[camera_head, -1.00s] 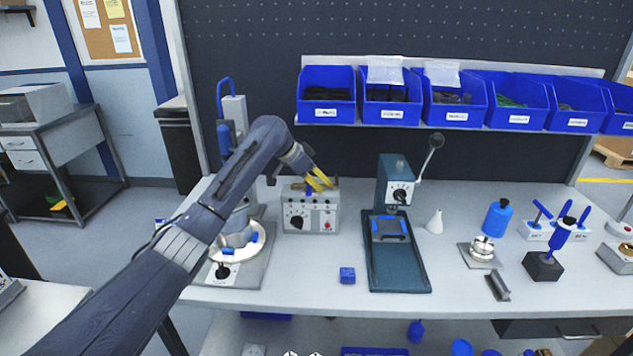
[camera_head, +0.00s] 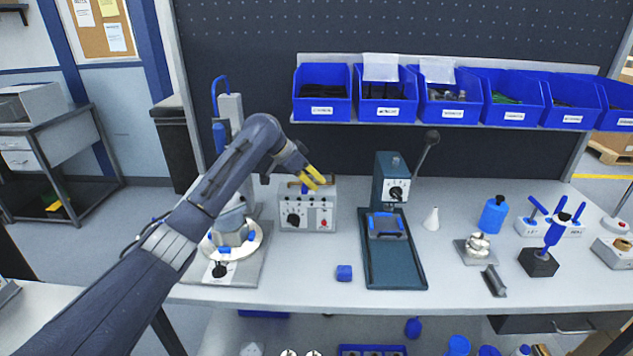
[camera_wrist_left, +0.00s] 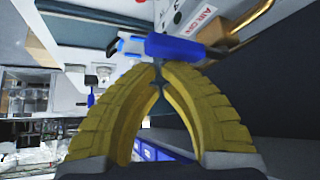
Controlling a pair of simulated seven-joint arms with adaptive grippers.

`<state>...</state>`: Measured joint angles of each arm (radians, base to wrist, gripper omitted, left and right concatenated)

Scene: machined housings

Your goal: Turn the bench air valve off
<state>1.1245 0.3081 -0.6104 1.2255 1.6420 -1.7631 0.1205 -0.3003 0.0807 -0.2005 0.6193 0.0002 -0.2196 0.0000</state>
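The grey control box (camera_head: 308,214) stands on the bench, with a black knob and a red button on its front. In the left wrist view, the blue valve lever (camera_wrist_left: 178,47) lies just beyond my fingertips, beside a label reading "AIR ON" (camera_wrist_left: 207,22). A brass-coloured pipe (camera_wrist_left: 250,22) runs near it. My left gripper (camera_head: 313,178) is above the top of the box. In the left wrist view its yellow fingers (camera_wrist_left: 160,68) meet at the tips, with nothing seen between them. I cannot tell whether the tips touch the lever. My right gripper is not in view.
A dark green lever press (camera_head: 392,225) stands right of the box. A round fixture (camera_head: 233,243) stands to the left, partly behind my left arm. Blue bins (camera_head: 322,92) hang above. Bench space between cube and box is clear.

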